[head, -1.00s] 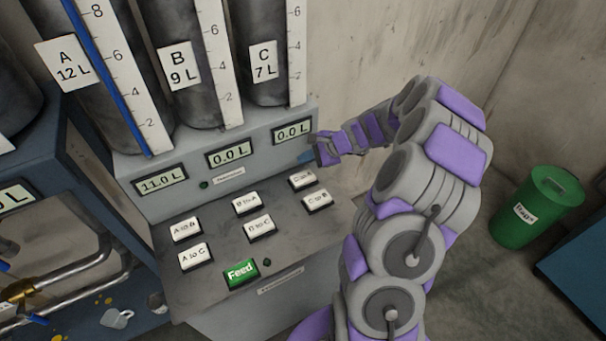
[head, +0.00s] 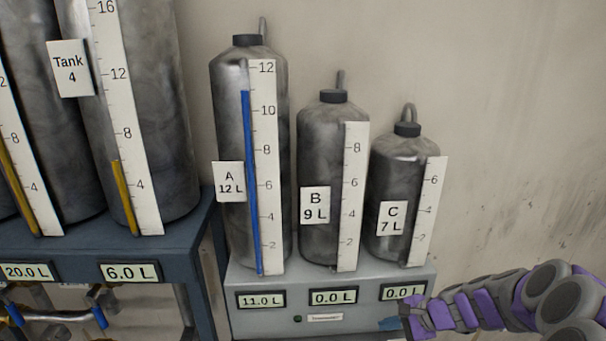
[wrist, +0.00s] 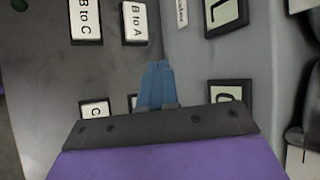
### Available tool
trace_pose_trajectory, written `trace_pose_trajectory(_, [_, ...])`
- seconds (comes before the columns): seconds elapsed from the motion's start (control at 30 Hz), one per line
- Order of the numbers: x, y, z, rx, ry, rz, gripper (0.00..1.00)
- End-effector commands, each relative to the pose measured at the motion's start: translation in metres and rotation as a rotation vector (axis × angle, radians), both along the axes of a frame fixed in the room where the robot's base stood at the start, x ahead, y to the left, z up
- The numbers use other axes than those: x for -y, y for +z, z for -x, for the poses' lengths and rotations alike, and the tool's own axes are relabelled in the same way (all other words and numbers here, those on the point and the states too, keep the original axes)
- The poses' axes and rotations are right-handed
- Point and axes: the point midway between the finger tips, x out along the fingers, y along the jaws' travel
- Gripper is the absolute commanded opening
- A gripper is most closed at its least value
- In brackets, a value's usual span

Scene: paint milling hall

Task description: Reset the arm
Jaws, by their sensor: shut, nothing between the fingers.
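My purple and grey arm reaches in from the lower right of the head view. My gripper (head: 390,324) is at its left end, in front of the grey console (head: 345,279) just below the C display (head: 404,292). In the wrist view its blue fingers (wrist: 157,82) are together with nothing between them. They are over the panel close to the "B to A" button (wrist: 134,22). The "B to C" button (wrist: 88,20) is beside that one. Another button (wrist: 95,109) is partly covered by my gripper body.
Tanks A (head: 228,120), B (head: 318,130) and C (head: 388,165) stand on the console. A reads 11.0 L, B and C 0.0 L. A blue bench (head: 190,240) with larger tanks is at left. Bare wall (head: 500,130) fills the right.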

Motion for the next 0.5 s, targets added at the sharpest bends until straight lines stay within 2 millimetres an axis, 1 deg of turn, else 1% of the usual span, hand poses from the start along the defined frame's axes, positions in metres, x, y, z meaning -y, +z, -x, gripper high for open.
trace_pose_trajectory(0.03, [-0.021, 0.016, 0.01, 0.018, 0.08, 0.03, 0.0])
trace_pose_trajectory(0.1, [-0.047, 0.032, 0.028, 0.031, 0.189, 0.068, 0.0])
trace_pose_trajectory(0.2, [-0.078, 0.049, 0.059, 0.041, 0.341, 0.124, 0.0])
trace_pose_trajectory(0.27, [-0.093, 0.058, 0.078, 0.045, 0.426, 0.162, 0.0])
trace_pose_trajectory(0.4, [-0.119, 0.074, 0.128, 0.046, 0.617, 0.249, 0.0])
trace_pose_trajectory(0.47, [-0.125, 0.079, 0.149, 0.045, 0.696, 0.292, 0.0])
trace_pose_trajectory(0.5, [-0.129, 0.083, 0.163, 0.044, 0.743, 0.319, 0.0])
